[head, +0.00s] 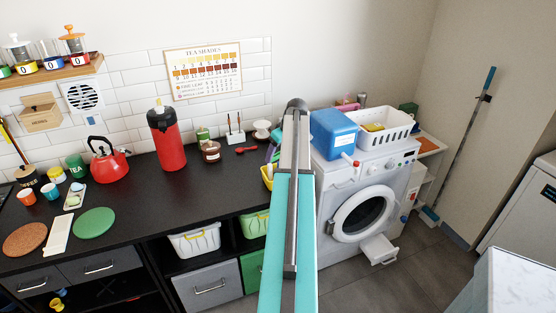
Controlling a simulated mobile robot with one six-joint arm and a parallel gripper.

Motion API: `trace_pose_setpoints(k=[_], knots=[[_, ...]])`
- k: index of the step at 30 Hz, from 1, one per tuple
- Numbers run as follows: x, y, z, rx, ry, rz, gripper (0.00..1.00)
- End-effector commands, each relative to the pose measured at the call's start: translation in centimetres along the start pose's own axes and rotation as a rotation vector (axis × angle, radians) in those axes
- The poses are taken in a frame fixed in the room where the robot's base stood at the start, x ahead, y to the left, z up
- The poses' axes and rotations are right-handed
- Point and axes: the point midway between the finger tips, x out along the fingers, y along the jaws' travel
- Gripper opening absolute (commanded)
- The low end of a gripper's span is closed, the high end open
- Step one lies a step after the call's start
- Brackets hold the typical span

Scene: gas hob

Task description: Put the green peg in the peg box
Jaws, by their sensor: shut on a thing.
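I cannot make out the green peg in the head view. My own arm runs up the middle of the picture, and my gripper is hidden beyond it. A yellow container (266,178) with green and blue items (272,153) above it shows at the right end of the black counter, partly covered by my arm. I cannot tell if it is the peg box. A white basket (385,128) with something yellow inside stands on the washing machine.
The washing machine (394,169) carries a blue canister (334,134). Its lower drawer (379,249) sticks out. The black counter (150,215) holds a red kettle (108,164), a red flask (168,140) and a jar (211,152). Grey floor (440,260) is clear at right.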

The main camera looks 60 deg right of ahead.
Motion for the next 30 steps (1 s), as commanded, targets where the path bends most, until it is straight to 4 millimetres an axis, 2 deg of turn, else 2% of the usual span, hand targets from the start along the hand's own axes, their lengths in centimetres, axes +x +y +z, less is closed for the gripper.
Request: trace_pose_setpoints(k=[5, 18, 30], knots=[[0.3, 0.0, 0.2, 0.001, 0.0, -0.001, 0.45], [3.1, 0.0, 1.4, 0.001, 0.0, 0.0, 0.45], [3.4, 0.1, 1.5, 0.001, 0.0, 0.0, 0.45]])
